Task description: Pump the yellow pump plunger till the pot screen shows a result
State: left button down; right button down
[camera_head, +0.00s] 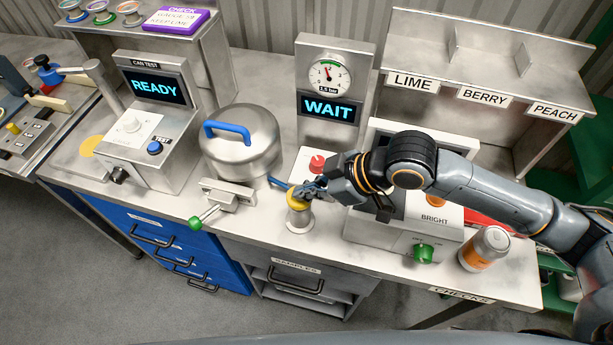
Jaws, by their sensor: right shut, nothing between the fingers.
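The yellow pump plunger (297,198) tops a small metal pump cylinder (300,219) at the front of the bench. My right gripper (301,193) is shut and empty, with its fingertips at the plunger's top; whether they touch it I cannot tell. The pot (240,150) is a steel vessel with a blue lid handle, left of the pump. The pot screen (328,108) reads WAIT in cyan, below a round gauge (329,76). My left gripper does not show.
A can tester (150,140) with a READY screen stands at left. A green-tipped lever (204,215) juts out left of the pump. A red button (317,164) sits behind it. At right are a BRIGHT machine (440,236) and an orange-labelled can (485,250). LIME, BERRY and PEACH shelves stand behind.

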notch_tip(320, 180, up, 5)
jog(key=p, duration=0.5)
jog(key=shift+f, duration=0.15)
jog(key=b+v, duration=0.2)
jog(key=v, duration=0.7)
jog(key=shift+s+d, duration=0.2)
jog(key=shift+d, duration=0.1)
dwell(0.8)
